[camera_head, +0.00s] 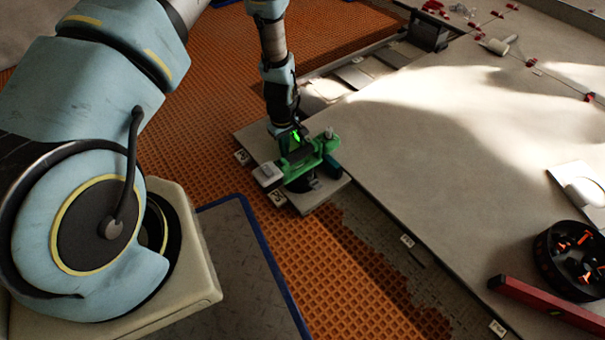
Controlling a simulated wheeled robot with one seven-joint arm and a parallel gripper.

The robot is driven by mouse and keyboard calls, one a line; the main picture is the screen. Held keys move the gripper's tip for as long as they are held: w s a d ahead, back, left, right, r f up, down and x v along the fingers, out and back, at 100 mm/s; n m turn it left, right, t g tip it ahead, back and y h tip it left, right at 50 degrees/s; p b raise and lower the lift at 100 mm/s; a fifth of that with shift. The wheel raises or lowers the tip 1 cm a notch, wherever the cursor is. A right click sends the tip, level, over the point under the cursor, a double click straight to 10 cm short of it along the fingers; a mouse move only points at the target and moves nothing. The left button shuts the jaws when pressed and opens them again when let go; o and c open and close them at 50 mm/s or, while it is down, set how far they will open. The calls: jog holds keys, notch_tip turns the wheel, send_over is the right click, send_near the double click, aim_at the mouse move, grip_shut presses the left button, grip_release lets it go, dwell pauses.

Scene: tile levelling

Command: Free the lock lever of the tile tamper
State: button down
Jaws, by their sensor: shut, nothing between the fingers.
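The tile tamper (315,152) is a green tool with a dark base and a pale block at its left end. It stands on a small grey tile (310,203) near the middle of the head view. My gripper (296,142) is at the end of the arm reaching down from the top, right over the tamper. Its fingers are small and dark here, beside a bright green spot. It is shut with nothing in it. The lock lever cannot be told apart from the rest of the tamper, and I cannot tell whether the gripper touches the tool.
Large pale tiles (450,120) cover the right side. Orange waffle matting (190,130) lies left and below. A red level (548,308) and a round black holder (572,255) are at lower right. A dark box (428,32) stands at the back.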

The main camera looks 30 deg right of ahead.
jog(key=shift+r, duration=0.1)
notch_tip(320, 180, up, 7)
jog(key=p, duration=0.6)
dwell(0.3)
